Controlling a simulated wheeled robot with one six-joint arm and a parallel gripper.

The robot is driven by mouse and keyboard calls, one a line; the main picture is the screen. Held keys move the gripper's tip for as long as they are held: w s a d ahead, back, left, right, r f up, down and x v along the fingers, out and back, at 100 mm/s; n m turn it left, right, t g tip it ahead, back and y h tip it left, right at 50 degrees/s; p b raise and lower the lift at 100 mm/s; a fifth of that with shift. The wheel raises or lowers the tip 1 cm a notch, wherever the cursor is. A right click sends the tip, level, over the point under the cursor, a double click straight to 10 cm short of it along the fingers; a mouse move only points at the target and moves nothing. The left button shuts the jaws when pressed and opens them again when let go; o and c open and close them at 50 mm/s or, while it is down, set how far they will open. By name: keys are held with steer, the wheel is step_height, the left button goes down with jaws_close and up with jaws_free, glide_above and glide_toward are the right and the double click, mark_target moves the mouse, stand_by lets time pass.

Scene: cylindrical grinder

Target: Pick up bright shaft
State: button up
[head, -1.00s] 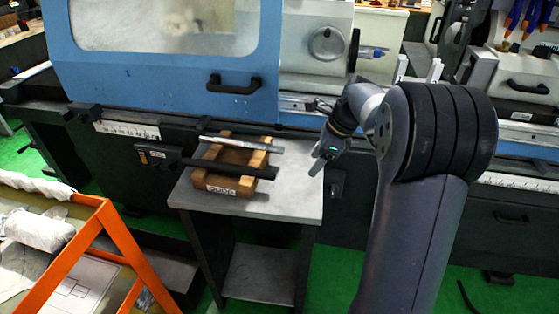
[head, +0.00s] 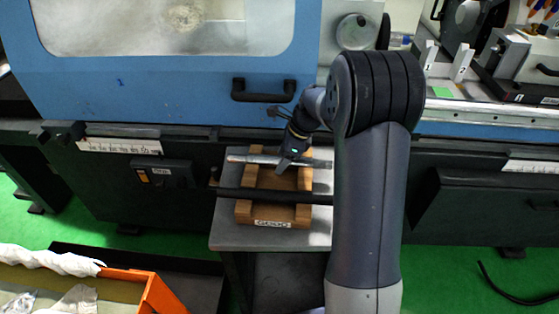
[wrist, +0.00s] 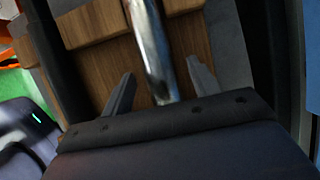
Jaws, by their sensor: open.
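The bright shaft (head: 252,159) lies across the back of a wooden rack (head: 244,213) on a small grey table, parallel to a dark shaft. My gripper (head: 285,165) is over the bright shaft, right of its middle, pointing down. In the wrist view the bright shaft (wrist: 152,50) runs between the two open fingers of my gripper (wrist: 158,90), with a gap on each side. The fingers are not closed on it. The part of the shaft nearest the palm is hidden by my gripper.
The dark shaft (head: 275,196) lies in front on the same rack. The grey table (head: 225,235) has bare room at its left front. The blue machine door with its black handle (head: 264,90) stands close behind. An orange frame (head: 165,296) is at front left.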

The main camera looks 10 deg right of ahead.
steer(key=shift+a+f, duration=0.1)
steer(key=shift+f, duration=0.1)
jaws_close()
steer(key=shift+w+r, duration=0.15)
steer(key=shift+r, duration=0.1)
stand_by(0.5)
